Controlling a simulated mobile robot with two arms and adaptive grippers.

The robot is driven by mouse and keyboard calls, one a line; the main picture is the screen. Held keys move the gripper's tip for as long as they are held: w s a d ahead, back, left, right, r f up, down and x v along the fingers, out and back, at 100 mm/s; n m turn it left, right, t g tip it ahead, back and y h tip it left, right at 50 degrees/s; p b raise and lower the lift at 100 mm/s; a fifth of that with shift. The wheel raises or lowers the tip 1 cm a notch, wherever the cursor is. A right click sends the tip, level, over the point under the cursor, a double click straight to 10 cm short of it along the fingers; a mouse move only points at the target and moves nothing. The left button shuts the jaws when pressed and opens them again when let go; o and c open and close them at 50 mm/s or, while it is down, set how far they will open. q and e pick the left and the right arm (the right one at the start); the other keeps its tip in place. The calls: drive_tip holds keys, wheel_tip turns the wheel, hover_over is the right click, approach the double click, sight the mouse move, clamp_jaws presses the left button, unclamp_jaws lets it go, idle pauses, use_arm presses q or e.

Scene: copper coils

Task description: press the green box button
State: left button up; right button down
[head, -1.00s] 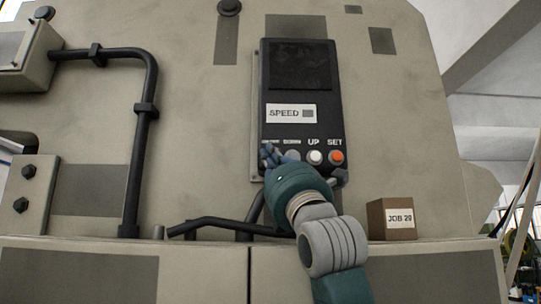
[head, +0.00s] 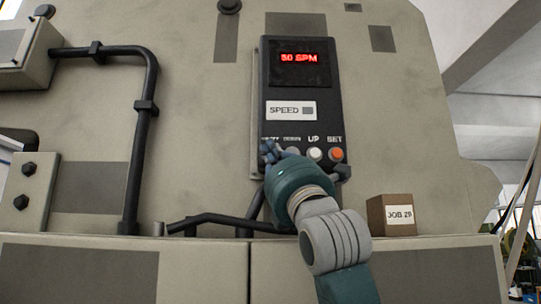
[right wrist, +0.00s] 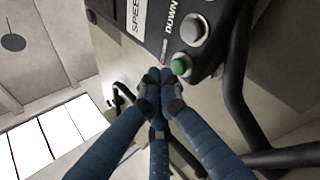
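The black control box (head: 304,110) is fixed to the large beige machine. Its display (head: 299,57) is lit and reads "50 SPM" in red. The green button (right wrist: 181,66) shows in the right wrist view at the box's edge, beside a grey button (right wrist: 194,30) by the "DOWN" label. In the head view my right gripper (head: 270,152) hides the green button. My right gripper's fingertips (right wrist: 161,76) are together, with nothing seen between them, close beside the green button; I cannot tell whether they touch it. My left gripper is not in view.
A white button (head: 314,155) and an orange button (head: 337,155) sit to the right on the same box. Black pipes (head: 210,225) run below the control box.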

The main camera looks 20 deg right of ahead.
drive_tip(key=shift+s, duration=0.15)
drive_tip(key=s, duration=0.1)
drive_tip(key=s+a+b, duration=0.1)
drive_tip(key=s, duration=0.2)
drive_tip(key=shift+s+a+b, duration=0.25)
drive_tip(key=shift+s+b, duration=0.05)
drive_tip(key=shift+b, duration=0.1)
